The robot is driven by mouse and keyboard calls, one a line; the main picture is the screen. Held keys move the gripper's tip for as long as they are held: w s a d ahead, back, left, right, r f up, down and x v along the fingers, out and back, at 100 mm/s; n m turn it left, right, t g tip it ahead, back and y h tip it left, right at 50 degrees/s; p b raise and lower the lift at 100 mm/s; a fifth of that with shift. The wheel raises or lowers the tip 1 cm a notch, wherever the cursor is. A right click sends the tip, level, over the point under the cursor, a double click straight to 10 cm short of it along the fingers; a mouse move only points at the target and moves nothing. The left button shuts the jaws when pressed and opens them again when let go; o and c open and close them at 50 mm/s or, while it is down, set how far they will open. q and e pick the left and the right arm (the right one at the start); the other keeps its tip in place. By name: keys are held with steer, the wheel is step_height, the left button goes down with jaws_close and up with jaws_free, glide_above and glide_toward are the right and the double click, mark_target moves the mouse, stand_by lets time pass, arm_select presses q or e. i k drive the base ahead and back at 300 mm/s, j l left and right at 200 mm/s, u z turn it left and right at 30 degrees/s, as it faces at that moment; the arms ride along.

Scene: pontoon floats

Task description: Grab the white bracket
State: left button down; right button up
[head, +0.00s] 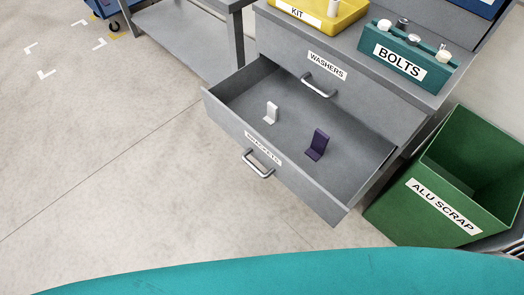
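The white bracket (271,113) is a small L-shaped piece. It stands in the left part of the open lower drawer (225,108) in the head view. A larger dark purple bracket (317,145) of similar shape stands to its right in the same drawer. The drawer is pulled out and has a bar handle (258,163) and a label on its front, partly hidden by the handle. Neither of my grippers shows in the head view.
The closed washers drawer (350,95) is above. On the cabinet top are a yellow kit tray (313,22) and a teal bolts holder (416,55). A green alu scrap bin (420,215) stands to the right. A large teal curved surface (280,275) crosses the bottom. The floor at left is clear.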

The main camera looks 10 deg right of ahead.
mark_target(271, 118)
steer(key=k+l+u, duration=0.1)
steer(key=l, duration=0.3)
steer(key=k+l+u, duration=0.15)
steer(key=l, duration=0.25)
steer(key=k+l+u, duration=0.1)
steer(key=l, duration=0.3)
steer(key=k+l+u, duration=0.15)
steer(key=l, duration=0.25)
steer(key=k+l+u, duration=0.1)
steer(key=k+l, duration=0.2)
